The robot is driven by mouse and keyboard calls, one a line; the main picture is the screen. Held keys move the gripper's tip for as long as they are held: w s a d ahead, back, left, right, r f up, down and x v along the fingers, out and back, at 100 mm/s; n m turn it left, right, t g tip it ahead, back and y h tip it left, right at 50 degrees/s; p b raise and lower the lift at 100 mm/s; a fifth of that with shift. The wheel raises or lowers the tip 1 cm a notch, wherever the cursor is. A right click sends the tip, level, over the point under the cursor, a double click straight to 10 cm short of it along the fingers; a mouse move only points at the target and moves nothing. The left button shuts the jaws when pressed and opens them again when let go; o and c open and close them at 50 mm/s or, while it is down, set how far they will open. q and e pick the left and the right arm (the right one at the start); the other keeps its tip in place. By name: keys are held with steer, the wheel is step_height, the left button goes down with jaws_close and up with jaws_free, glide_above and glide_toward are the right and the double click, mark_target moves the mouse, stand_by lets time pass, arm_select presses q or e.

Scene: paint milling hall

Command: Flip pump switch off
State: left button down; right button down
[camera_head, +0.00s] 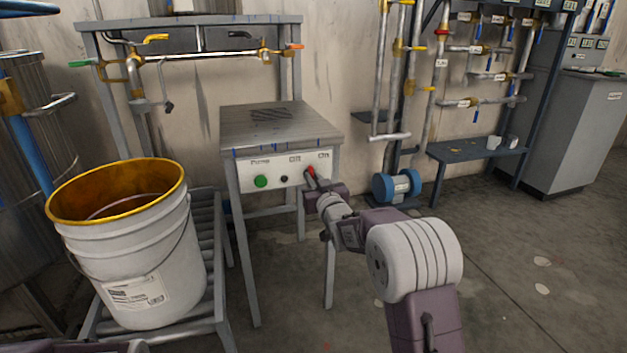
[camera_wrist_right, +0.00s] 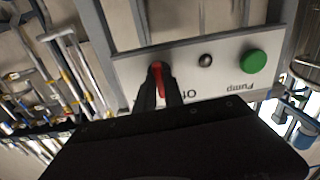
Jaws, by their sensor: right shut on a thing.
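A white control panel (camera_head: 240,172) sits on the front of a small grey metal table. My right gripper (camera_head: 312,180) reaches the panel from the right, at the red lever. In the right wrist view the red lever (camera_wrist_right: 160,78) stands between the two dark fingers (camera_wrist_right: 158,88), which are shut on it. The lever's base is partly hidden by the fingers. My left gripper is out of view.
A white bucket with a yellow rim (camera_head: 150,270) stands on a roller stand (camera_head: 212,290) left of the table. Pipes with valves (camera_head: 200,57) run behind the table. A blue motor-like unit (camera_head: 397,185) lies on the floor at right. The floor at front right is clear.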

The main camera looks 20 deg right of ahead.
steer(key=shift+n, duration=0.3)
steer(key=shift+a+n+b, duration=0.15)
steer(key=shift+n+b, duration=0.4)
steer(key=shift+n, duration=2.35)
steer(key=c, duration=1.4)
jaws_free()
steer(key=shift+c, duration=0.2)
steer(key=shift+s, duration=0.1)
steer(key=s+p, duration=0.3)
steer(key=s, duration=0.6)
